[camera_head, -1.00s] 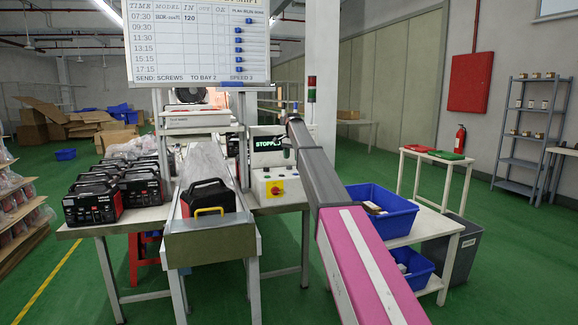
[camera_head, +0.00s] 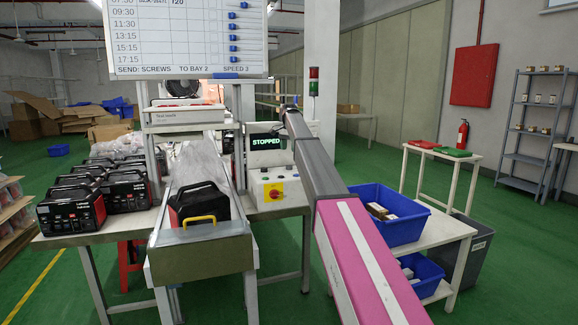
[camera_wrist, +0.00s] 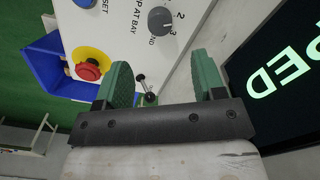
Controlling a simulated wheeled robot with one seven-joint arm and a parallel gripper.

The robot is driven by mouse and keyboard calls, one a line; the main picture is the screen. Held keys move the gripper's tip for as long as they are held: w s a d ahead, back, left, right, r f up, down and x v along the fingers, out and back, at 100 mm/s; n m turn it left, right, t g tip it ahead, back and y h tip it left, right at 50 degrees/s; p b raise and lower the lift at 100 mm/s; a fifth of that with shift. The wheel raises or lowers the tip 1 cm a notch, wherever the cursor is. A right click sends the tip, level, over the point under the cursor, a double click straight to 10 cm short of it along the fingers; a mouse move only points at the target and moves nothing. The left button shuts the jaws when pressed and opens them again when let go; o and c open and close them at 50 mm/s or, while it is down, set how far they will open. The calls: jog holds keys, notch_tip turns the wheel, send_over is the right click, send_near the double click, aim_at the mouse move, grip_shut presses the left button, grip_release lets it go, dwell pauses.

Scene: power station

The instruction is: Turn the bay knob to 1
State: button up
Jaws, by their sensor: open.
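The dark grey bay knob (camera_wrist: 160,20) is near the top of the wrist view, on a white panel lettered "AT BAY NO". Numerals 2 and 3 show beside it; a 1 is not in view, and I cannot tell where the knob points. My gripper (camera_wrist: 162,62) is open and empty, its two green fingers apart, with the knob beyond the fingertips and not touched. In the head view the control box (camera_head: 266,181) stands beside the conveyor; my arm reaches toward it, and my gripper and the knob cannot be made out there.
A red stop button (camera_wrist: 88,70) on yellow and a black-balled lever (camera_wrist: 148,98) are near my fingers. The display (camera_head: 268,142) reads "STOPPED". The whiteboard (camera_head: 185,40) reads "TO BAY 2". A black-and-red unit (camera_head: 198,205) sits on the conveyor; a blue bin (camera_head: 405,228) stands right.

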aim_at(289, 167)
notch_tip(289, 167, down, 9)
jog(key=shift+f, duration=0.1)
jog(key=c, duration=0.9)
